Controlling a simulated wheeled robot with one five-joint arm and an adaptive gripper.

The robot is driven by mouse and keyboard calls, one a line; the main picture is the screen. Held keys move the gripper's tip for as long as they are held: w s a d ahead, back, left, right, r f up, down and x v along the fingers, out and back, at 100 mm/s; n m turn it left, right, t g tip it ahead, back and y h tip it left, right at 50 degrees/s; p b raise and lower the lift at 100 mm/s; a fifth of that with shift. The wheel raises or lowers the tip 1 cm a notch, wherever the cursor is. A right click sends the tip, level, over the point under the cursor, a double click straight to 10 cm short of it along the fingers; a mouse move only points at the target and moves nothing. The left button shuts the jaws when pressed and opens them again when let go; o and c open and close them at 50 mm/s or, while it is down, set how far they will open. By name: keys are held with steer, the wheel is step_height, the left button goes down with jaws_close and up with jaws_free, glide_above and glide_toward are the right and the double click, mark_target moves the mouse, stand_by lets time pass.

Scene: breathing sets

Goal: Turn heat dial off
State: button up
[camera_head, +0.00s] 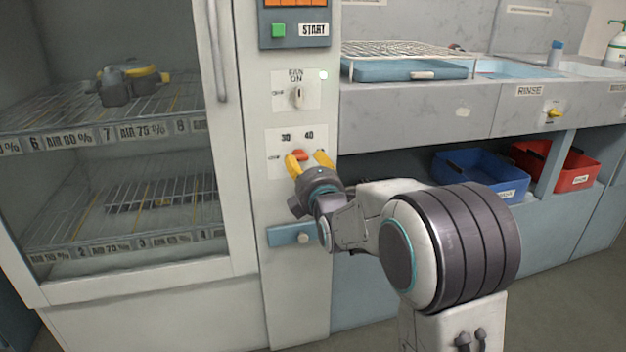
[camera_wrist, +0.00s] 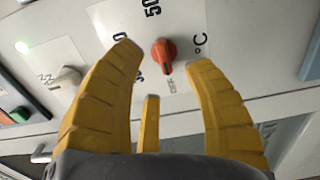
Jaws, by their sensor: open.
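The heat dial (camera_head: 300,155) is a small orange-red knob on a white plate, on the cabinet's front column. In the wrist view the dial (camera_wrist: 163,53) sits between my gripper's two long yellow fingertips. A dark mark on its face lies toward its lower side, where a small blurred label is printed. The numbers 30 and 40 stand above it in the head view. My gripper (camera_head: 307,157) is open, fingers spread around the dial's sides. In the wrist view my gripper (camera_wrist: 167,56) holds nothing, and I cannot tell whether a finger touches the dial.
A pale fan dial (camera_head: 298,96) is above the heat dial, with a green start button (camera_head: 279,31) higher up. A glass-doored rack cabinet (camera_head: 110,170) stands left. A blue handle plate (camera_head: 292,235) is below my gripper. Blue (camera_head: 480,175) and red (camera_head: 556,166) bins sit under the counter.

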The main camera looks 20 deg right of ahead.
steer(key=s, duration=0.7)
steer(key=shift+r, duration=0.1)
steer(key=s+r+m+g+p, duration=0.7)
steer(key=s+r+p, duration=0.6)
steer(key=p, duration=0.8)
steer(key=s+r+m+g+p, duration=0.7)
steer(key=s+r+m+p, duration=0.4)
steer(key=s+p, duration=0.9)
steer(key=shift+r+g+p, duration=0.3)
steer(key=shift+r+p, duration=0.35)
steer(key=shift+r, duration=1.1)
